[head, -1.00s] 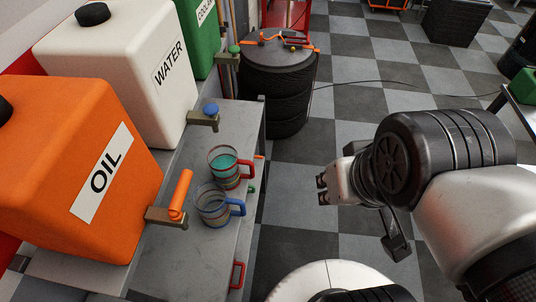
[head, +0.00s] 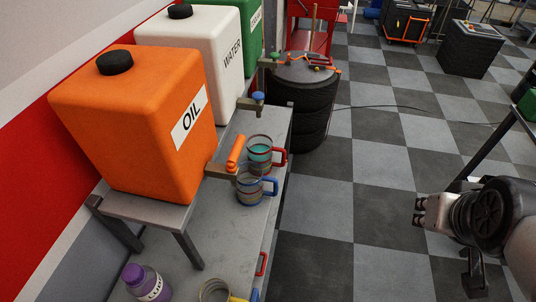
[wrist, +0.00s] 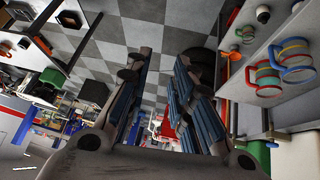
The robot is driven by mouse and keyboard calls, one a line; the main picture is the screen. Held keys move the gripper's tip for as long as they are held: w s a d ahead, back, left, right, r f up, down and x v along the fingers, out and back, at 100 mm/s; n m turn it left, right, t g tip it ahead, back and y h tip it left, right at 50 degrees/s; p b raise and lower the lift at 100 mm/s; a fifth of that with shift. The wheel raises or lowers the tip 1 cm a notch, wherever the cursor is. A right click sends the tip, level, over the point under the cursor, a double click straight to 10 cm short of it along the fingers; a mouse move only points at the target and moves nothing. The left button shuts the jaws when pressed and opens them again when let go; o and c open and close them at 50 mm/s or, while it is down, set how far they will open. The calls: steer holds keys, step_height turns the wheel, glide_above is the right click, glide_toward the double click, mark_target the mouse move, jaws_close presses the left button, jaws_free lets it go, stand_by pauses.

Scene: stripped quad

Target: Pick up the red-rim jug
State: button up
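The red-rim jug (head: 260,158), with a red handle and teal contents, stands upright on the grey metal bench (head: 205,262). It is just behind a blue-handled jug (head: 249,191). In the wrist view, the red-handled jug (wrist: 264,80) shows at the right, beside the blue one (wrist: 294,62). My gripper (head: 420,214) is over the floor, well right of the jugs and apart from them. In the wrist view its two fingers (wrist: 161,62) are spread with nothing between them.
The orange oil tank (head: 135,125) and white water tank (head: 206,62) stand left of the jugs. The oil tap (head: 234,153) juts close to them. A yellow-handled jug (head: 213,291) and purple-capped bottle (head: 150,283) are nearer. Stacked tyres (head: 303,98) stand behind. Checkered floor (head: 330,215) is clear.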

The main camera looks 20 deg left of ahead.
steer(key=w+a+f+n+t+y, duration=0.1)
steer(key=w+a+f+n, duration=0.15)
steer(key=w, duration=0.55)
steer(key=w+a+f+n+t, duration=0.1)
steer(key=w+a+f, duration=0.1)
steer(key=w+f, duration=0.35)
steer(key=n+t+y+b, duration=0.3)
steer(key=n+y, duration=0.2)
steer(key=y, duration=0.8)
glide_toward(283, 164)
steer(key=w+a+r, duration=0.3)
steer(key=w+a, duration=0.1)
steer(key=x, duration=0.1)
steer(key=b+x, duration=0.1)
steer(key=x, duration=0.1)
steer(key=b+x, duration=0.1)
steer(key=x, duration=0.1)
steer(key=shift+f, duration=0.4)
steer(key=shift+w, duration=0.1)
steer(key=shift+c, duration=0.2)
jaws_close()
